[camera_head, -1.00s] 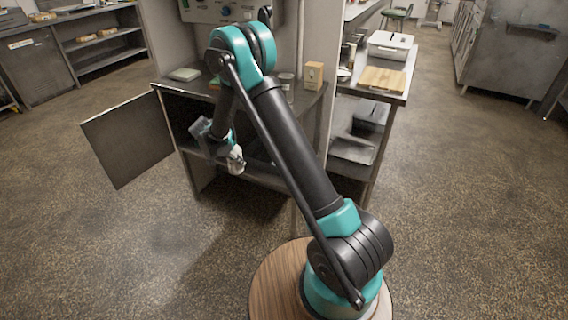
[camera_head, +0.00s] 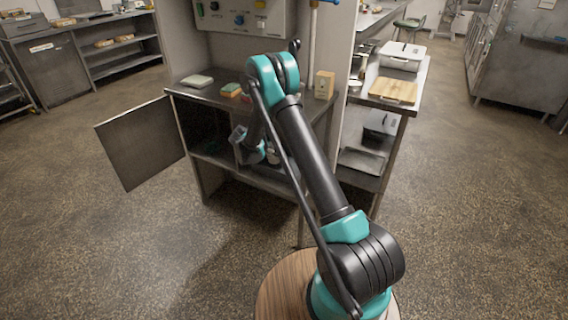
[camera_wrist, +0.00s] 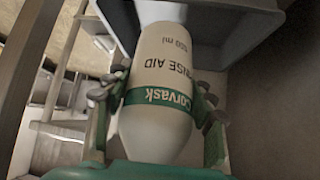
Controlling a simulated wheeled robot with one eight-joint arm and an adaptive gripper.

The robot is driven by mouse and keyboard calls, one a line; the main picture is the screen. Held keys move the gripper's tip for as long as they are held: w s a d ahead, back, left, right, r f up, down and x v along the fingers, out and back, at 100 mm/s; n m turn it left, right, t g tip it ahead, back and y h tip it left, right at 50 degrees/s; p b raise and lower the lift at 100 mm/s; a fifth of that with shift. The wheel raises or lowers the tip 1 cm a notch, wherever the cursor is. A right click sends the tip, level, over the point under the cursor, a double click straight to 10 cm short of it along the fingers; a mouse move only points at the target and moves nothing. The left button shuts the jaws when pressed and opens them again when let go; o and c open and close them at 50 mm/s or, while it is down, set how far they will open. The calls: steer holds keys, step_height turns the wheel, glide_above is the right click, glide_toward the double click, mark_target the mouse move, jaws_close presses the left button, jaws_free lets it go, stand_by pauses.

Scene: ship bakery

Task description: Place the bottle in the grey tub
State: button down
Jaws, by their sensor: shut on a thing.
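The bottle (camera_wrist: 160,75) is white with a green band reading "Corvask" and "RINSE AID". My gripper (camera_wrist: 158,105) is shut on it, with fingers on both sides of the band. In the head view my gripper (camera_head: 268,155) is at the front of the open cabinet, partly hidden by my arm, and the bottle is hardly visible. A grey, box-like thing with a rim (camera_wrist: 235,50) is close beyond the bottle in the wrist view. It may be the grey tub, but I cannot tell whether the bottle's far end is over it or inside it.
The cabinet door (camera_head: 140,142) stands open at the left. The counter above (camera_head: 215,98) holds sponges and a small box (camera_head: 324,85). A side table at the right holds a wooden board (camera_head: 393,90) and a white container (camera_head: 402,56). The floor around is clear.

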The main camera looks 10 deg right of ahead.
steer(key=w+d, duration=0.2)
steer(key=d, duration=0.1)
steer(key=shift+w, duration=0.35)
steer(key=shift+w+d+f, duration=0.3)
steer(key=shift+d+f, duration=0.05)
steer(key=shift+f, duration=1.4)
steer(key=shift+w+d+f, duration=0.3)
steer(key=shift+f, duration=1.4)
steer(key=shift+w+d+f, duration=0.3)
steer(key=shift+d+f, duration=0.05)
steer(key=shift+f, duration=1.4)
steer(key=shift+w+d+g, duration=0.25)
steer(key=shift+g, duration=0.05)
steer(key=shift+w+d+r+y, duration=0.1)
steer(key=shift+d+y, duration=0.1)
steer(key=shift+y, duration=0.2)
steer(key=shift+w+d+g+y, duration=0.35)
steer(key=shift+g+y, duration=0.25)
steer(key=shift+g, duration=0.2)
steer(key=shift+f, duration=0.8)
steer(key=shift+f, duration=0.1)
